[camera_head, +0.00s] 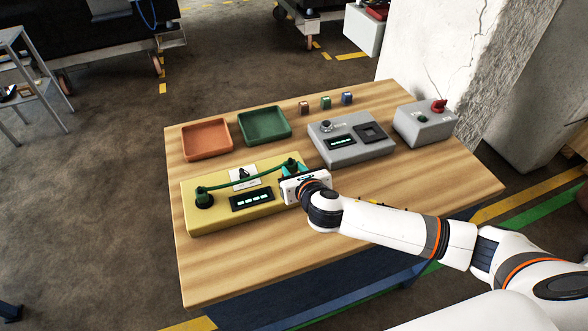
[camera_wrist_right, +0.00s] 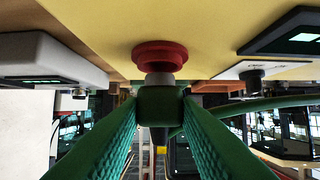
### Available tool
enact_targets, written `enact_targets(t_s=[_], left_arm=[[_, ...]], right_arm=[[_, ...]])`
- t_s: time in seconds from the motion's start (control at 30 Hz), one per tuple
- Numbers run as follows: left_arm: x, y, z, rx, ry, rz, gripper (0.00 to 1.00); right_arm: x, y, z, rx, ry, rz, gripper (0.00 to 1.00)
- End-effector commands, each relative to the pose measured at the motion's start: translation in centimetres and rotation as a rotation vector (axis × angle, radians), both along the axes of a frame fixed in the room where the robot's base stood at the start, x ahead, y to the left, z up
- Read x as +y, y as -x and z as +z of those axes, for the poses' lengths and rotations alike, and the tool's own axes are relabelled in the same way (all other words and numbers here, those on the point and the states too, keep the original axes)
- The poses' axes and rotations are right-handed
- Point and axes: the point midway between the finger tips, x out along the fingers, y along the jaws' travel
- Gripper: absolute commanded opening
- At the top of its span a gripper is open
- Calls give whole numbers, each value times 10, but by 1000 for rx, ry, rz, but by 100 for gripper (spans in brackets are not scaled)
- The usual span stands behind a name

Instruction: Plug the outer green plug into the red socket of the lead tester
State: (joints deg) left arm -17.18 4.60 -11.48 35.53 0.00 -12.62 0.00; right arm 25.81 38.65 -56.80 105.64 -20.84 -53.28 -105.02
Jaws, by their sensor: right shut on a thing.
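The lead tester is a yellow box (camera_head: 240,215) on the wooden table, with a display and a small switch plate on top. A green lead (camera_head: 240,185) arches over it from a green plug (camera_head: 204,198) standing at its left end. The lead's other green plug (camera_head: 291,162) is in my right gripper (camera_head: 293,174), at the tester's right end. In the right wrist view the fingers (camera_wrist_right: 160,108) are shut on this plug (camera_wrist_right: 160,98). Its grey nose lines up with the red socket (camera_wrist_right: 160,54) and meets it; how deep it sits is hidden. My left gripper is not in view.
A grey unit (camera_head: 350,148) with a knob and display stands close behind and right of my gripper. A grey box with a red knob (camera_head: 425,124) is farther right. The front of the table is clear.

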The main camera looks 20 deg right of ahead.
Motion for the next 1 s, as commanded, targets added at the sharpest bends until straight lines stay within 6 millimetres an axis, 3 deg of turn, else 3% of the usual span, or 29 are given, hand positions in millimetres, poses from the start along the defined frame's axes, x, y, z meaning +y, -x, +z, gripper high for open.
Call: enact_targets(t_s=[0.7, 0.73, 0.87, 1.0], left_arm=[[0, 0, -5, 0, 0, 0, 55], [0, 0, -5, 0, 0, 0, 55], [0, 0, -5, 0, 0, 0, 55], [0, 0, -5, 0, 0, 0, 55]], right_arm=[[0, 0, -15, 1, 0, 0, 3], [0, 0, -14, 0, 0, 0, 35], [0, 0, -14, 0, 0, 0, 55], [0, 0, -14, 0, 0, 0, 55]])
